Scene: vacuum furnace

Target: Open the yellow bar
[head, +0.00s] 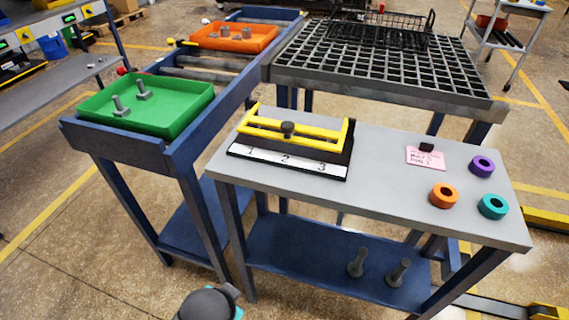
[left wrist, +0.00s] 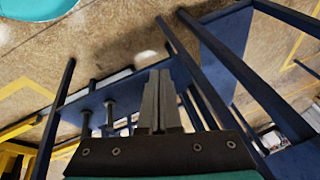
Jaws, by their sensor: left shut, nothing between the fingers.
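The yellow bar (head: 315,134) lies across a black fixture (head: 338,158) on the grey table in the head view. A dark knob (head: 288,129) stands at its middle, and a white strip (head: 286,160) marked 1, 2, 3 runs along the fixture's front. The bar looks lowered over the fixture; the space beneath it is hidden. My left gripper (left wrist: 160,75) shows in the left wrist view with its fingers together and empty. It points toward the table's underframe and floor, apart from the bar. My right gripper is not in view.
Purple (head: 482,174), orange (head: 437,196) and teal (head: 484,206) rings and a pink note (head: 418,158) lie on the table's right. Two bolts stand on the blue lower shelf (head: 310,262). A green tray (head: 180,124) is left; a grate table (head: 300,85) stands behind.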

